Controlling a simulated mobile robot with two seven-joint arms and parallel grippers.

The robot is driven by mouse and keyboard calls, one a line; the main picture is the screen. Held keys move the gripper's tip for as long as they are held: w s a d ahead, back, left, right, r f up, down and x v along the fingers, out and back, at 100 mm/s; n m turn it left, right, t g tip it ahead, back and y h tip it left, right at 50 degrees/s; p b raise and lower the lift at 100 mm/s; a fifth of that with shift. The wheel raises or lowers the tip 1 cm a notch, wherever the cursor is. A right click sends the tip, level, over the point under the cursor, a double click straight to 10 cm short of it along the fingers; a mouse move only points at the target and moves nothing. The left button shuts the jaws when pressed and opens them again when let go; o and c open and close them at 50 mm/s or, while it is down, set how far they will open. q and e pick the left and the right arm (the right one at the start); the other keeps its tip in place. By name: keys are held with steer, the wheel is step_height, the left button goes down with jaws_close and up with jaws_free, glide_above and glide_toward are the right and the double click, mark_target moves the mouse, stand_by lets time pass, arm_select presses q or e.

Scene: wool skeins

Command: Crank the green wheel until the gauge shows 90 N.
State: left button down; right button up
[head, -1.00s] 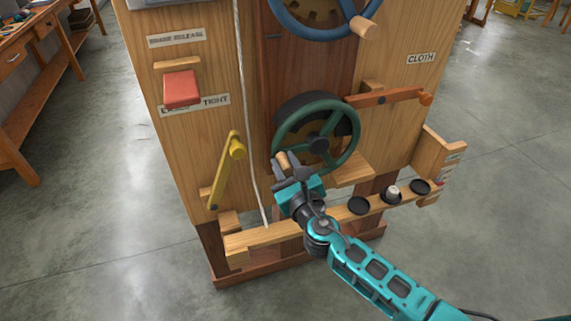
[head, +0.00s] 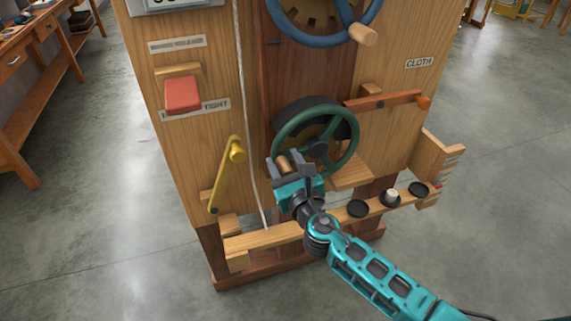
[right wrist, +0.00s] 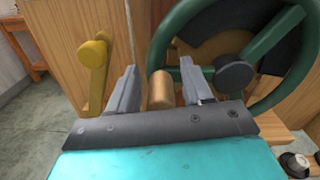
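The green wheel (head: 346,155) is mounted low on the front of the wooden cabinet, with a wooden crank handle (head: 287,163) at its lower left. My right gripper (head: 291,169) is at this handle. In the right wrist view, the handle (right wrist: 160,90) sits between the two open fingers (right wrist: 157,88), with a visible gap on the left side and a narrow one on the right. The gauge may be the display (head: 178,3) at the top left, but it is cut off and I cannot read a value. My left gripper is not in view.
A blue wheel (head: 366,18) with its own handle is above. A yellow lever (head: 225,178), a red block (head: 183,95) and an orange lever (head: 385,101) surround the green wheel. A ledge (head: 262,239) with round black holders runs below. A white cord hangs left of the wheel.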

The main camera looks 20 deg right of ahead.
steer(key=shift+o, duration=0.4)
steer(key=shift+f, duration=0.15)
steer(key=shift+s, duration=0.45)
steer(key=s, duration=1.2)
steer(key=shift+d, duration=0.25)
